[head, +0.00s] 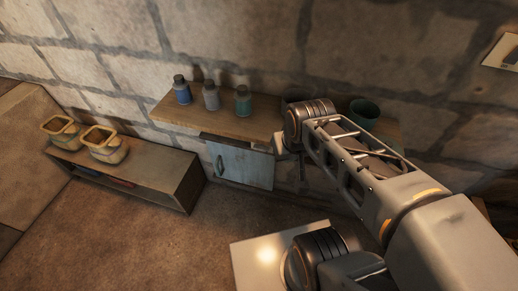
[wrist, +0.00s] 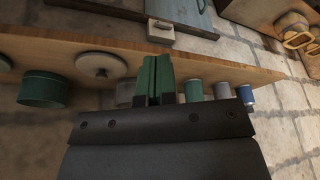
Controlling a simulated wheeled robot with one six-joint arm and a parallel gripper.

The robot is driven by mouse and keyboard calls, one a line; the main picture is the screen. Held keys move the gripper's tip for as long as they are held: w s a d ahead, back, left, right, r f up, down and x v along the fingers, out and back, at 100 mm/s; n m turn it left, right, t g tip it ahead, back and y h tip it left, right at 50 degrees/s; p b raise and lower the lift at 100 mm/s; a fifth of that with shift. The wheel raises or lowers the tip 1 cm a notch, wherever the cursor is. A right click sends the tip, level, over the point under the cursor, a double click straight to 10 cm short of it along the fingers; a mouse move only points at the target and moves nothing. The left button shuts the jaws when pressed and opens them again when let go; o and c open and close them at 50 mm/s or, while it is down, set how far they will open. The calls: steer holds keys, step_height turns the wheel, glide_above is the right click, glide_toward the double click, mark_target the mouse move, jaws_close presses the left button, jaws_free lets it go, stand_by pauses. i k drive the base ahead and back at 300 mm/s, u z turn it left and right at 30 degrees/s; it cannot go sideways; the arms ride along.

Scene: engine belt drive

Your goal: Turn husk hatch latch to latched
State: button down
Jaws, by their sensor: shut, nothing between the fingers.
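A pale blue hatch door (head: 243,166) with a dark green handle (head: 219,166) hangs below the wooden shelf in the head view and looks closed. In the wrist view, part of the blue door (wrist: 185,12) shows at the top edge. A small pale block on a dark base (wrist: 160,32) sits beside it; I cannot tell if this is the latch or how it is turned. My gripper (wrist: 155,62) has green fingers, shut and empty, over the shelf, pointing toward that block and apparently short of it. In the head view my arm hides the gripper.
The wooden shelf (head: 215,117) carries blue (head: 182,92), grey (head: 211,97) and green (head: 243,101) bottles and a green pot (head: 364,112). A low bench (head: 165,172) with two baskets stands left.

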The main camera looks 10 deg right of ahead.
mark_target(261, 148)
steer(key=u, duration=1)
steer(key=k, duration=1.3)
steer(key=u, duration=1.05)
steer(key=i, duration=1.75)
steer(key=z, duration=1.6)
steer(key=i, duration=0.6)
steer(key=z, duration=0.6)
